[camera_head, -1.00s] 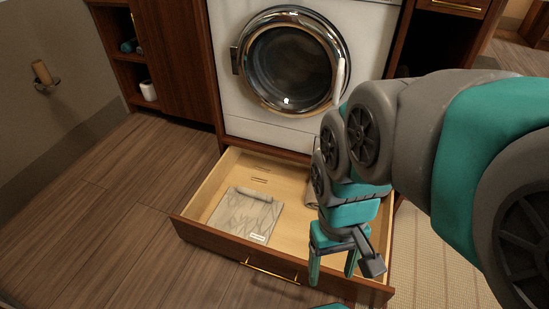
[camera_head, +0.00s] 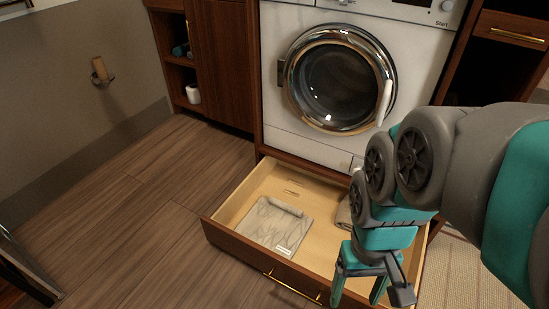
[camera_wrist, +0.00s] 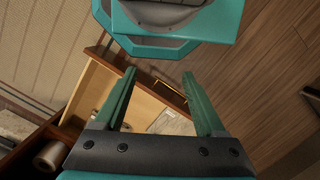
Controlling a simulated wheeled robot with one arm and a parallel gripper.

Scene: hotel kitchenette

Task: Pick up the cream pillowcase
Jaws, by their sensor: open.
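A folded, patterned pale grey-cream cloth (camera_head: 274,226) with a small white label lies flat in the left part of the open drawer; it looks like the pillowcase. A second, darker grey-brown cloth (camera_head: 343,214) lies at the drawer's right side, partly hidden by my arm. My gripper (camera_head: 360,296) is open and empty, above the front right part of the drawer, to the right of the pale cloth and apart from it. In the wrist view my gripper's fingers (camera_wrist: 160,90) are spread, with part of the pale cloth (camera_wrist: 172,122) showing between them.
The wooden drawer (camera_head: 250,254) is pulled out below a white washing machine (camera_head: 286,140) with a round glass door. Its front has a brass handle (camera_head: 292,287). Wooden floor (camera_head: 130,215) is clear to the left. A cabinet (camera_head: 221,65) stands at the back left.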

